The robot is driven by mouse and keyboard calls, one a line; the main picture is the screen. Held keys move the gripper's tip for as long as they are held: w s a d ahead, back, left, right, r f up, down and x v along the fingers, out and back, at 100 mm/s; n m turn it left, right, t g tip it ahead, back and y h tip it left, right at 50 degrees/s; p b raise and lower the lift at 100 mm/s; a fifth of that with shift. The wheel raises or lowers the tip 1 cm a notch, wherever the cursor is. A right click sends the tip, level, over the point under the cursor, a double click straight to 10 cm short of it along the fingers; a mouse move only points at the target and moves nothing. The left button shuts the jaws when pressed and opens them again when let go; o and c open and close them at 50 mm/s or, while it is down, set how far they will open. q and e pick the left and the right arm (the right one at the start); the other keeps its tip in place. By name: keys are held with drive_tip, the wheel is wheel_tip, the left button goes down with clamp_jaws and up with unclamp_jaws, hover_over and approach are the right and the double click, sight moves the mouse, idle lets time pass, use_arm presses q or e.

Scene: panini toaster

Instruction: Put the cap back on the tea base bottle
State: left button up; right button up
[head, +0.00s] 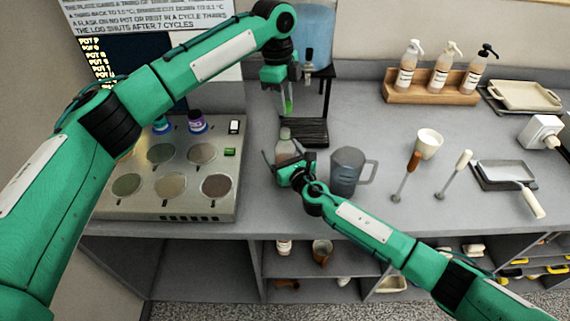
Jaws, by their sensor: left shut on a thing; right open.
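The bottle (285,148), pale and pinkish with a light greenish neck, stands on the counter left of the grey pitcher. I take it for the tea base bottle; its lower part is hidden by my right gripper. My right gripper (284,163) is open at the bottle, with one finger on each side; I cannot tell if they touch it. My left gripper (287,98) is above and behind the bottle, shut on a small bright green thing at its tips. This may be the cap, but it is too small to be sure.
A grey pitcher (348,172) stands close right of the bottle. A black slatted tray (305,132) and a blue-tank dispenser (318,45) are behind. A steel hob panel (170,204) lies left.

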sight(285, 130)
drive_tip(key=c, duration=1.5)
use_arm(q)
drive_tip(key=shift+f, duration=2.5)
use_arm(e)
drive_tip(key=shift+o, duration=0.2)
use_arm(q)
drive_tip(key=shift+f, duration=0.1)
drive_tip(key=shift+f, duration=0.75)
drive_tip(key=shift+f, duration=0.6)
